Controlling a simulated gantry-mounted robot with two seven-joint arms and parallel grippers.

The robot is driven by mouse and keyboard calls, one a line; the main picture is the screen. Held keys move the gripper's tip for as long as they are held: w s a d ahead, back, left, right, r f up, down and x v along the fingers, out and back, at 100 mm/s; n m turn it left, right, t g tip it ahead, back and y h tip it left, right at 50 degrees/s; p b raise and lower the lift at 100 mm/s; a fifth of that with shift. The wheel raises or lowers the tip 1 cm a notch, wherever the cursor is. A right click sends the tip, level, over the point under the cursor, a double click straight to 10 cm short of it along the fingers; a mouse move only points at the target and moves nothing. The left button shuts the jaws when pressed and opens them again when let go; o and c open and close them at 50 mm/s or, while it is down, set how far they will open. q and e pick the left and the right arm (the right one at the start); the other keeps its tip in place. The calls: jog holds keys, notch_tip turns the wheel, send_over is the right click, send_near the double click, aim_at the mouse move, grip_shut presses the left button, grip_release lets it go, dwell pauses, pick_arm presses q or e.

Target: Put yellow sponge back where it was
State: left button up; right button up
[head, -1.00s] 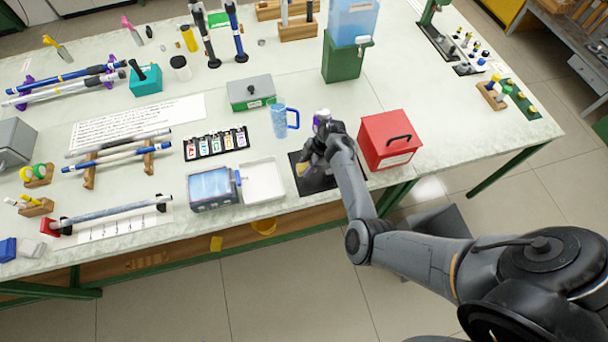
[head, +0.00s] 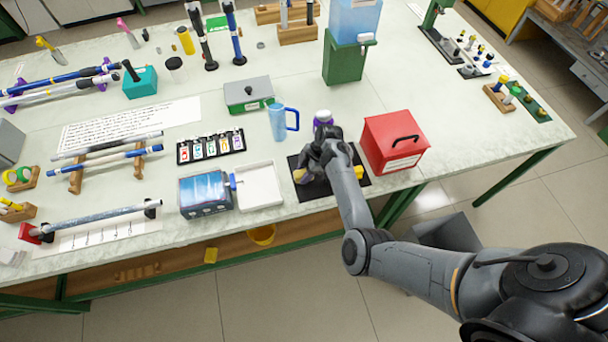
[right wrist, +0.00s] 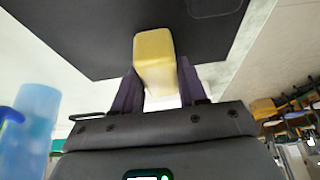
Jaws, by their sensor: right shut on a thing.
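My right gripper (head: 303,171) is over the black mat (head: 319,189), near the front edge of the table. It is shut on the yellow sponge (right wrist: 154,62), which stands out between the two fingers in the right wrist view. In the head view a small part of the sponge (head: 299,176) shows at the fingertips. The mat also fills the top of the right wrist view (right wrist: 75,35). I cannot tell whether the sponge touches the mat. Another small yellow piece (head: 359,171) shows just right of my forearm. My left gripper is not in view.
A red box (head: 395,142) stands right of the mat. A blue mug (head: 278,123) and a purple-topped bottle (head: 323,118) stand behind it. A white tray (head: 259,186) and a blue-topped box (head: 205,193) are to the left.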

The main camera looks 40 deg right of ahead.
jog(key=shift+r, duration=0.1)
jog(key=shift+f, duration=0.2)
jog(key=o, duration=0.9)
jog(key=shift+o, duration=0.2)
